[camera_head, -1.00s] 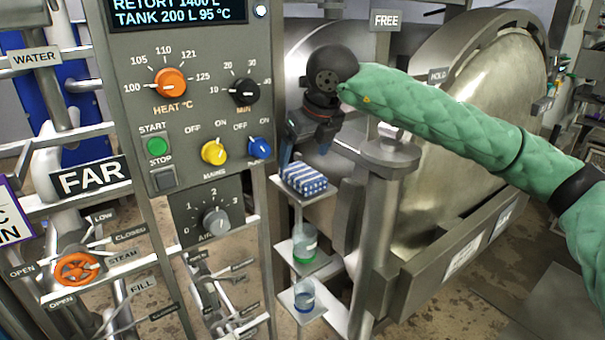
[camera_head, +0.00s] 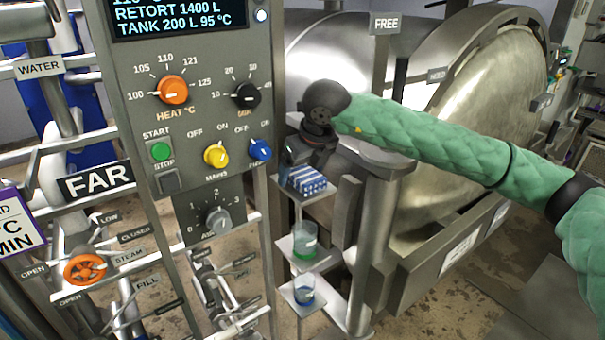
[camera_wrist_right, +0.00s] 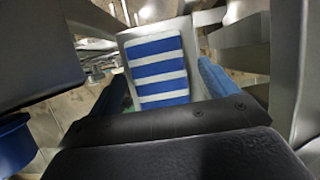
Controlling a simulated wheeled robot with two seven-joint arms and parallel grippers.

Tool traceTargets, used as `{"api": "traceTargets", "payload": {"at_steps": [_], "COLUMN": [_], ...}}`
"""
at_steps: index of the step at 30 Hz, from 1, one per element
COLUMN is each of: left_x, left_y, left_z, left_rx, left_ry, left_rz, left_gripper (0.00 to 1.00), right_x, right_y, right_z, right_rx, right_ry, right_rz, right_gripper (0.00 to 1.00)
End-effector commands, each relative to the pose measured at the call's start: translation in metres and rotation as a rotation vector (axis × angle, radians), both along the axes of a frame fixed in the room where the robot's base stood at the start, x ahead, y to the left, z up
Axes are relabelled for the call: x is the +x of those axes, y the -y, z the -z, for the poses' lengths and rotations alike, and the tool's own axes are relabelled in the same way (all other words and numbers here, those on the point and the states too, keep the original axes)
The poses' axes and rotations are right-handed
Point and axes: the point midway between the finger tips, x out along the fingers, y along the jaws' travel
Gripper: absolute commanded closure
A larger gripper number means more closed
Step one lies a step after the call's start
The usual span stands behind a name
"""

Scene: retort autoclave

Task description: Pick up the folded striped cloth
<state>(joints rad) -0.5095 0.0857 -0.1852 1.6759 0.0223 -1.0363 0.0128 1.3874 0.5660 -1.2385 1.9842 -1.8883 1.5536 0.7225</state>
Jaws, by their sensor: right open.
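The folded striped cloth (camera_head: 306,181), blue and white, lies on a small top shelf (camera_head: 318,200) beside the control panel. In the right wrist view the cloth (camera_wrist_right: 158,70) lies between two blue fingers, its stripes running across the picture. My right gripper (camera_head: 303,168) is open and points down at the cloth from just above. One finger shows on each side of the cloth in the wrist view; I cannot tell whether either touches it. The gripper body hides the cloth's near end there. My left gripper is not in view.
Below are two more small shelves, with a green-based beaker (camera_head: 304,240) and a blue-based beaker (camera_head: 303,290). The control panel (camera_head: 205,110) stands close on the left. A metal post (camera_head: 372,230) and the large round retort door (camera_head: 465,130) are on the right.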

Motion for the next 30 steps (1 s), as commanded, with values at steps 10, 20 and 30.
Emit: {"api": "traceTargets", "payload": {"at_steps": [10, 20, 30], "left_x": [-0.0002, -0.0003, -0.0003], "left_y": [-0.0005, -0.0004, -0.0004], "left_z": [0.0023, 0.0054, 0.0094], "left_rx": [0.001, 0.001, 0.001], "left_ry": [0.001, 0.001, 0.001], "left_rz": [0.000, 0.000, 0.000], "left_gripper": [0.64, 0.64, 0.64], "right_x": [0.0003, 0.0003, 0.0003], "right_y": [-0.0005, -0.0004, -0.0005], "right_z": [0.0017, 0.0029, 0.0040], "right_rx": [0.000, 0.001, 0.001], "right_ry": [0.000, -0.001, -0.001], "right_rz": [0.000, 0.000, 0.000], "right_gripper": [0.15, 0.15, 0.15]}}
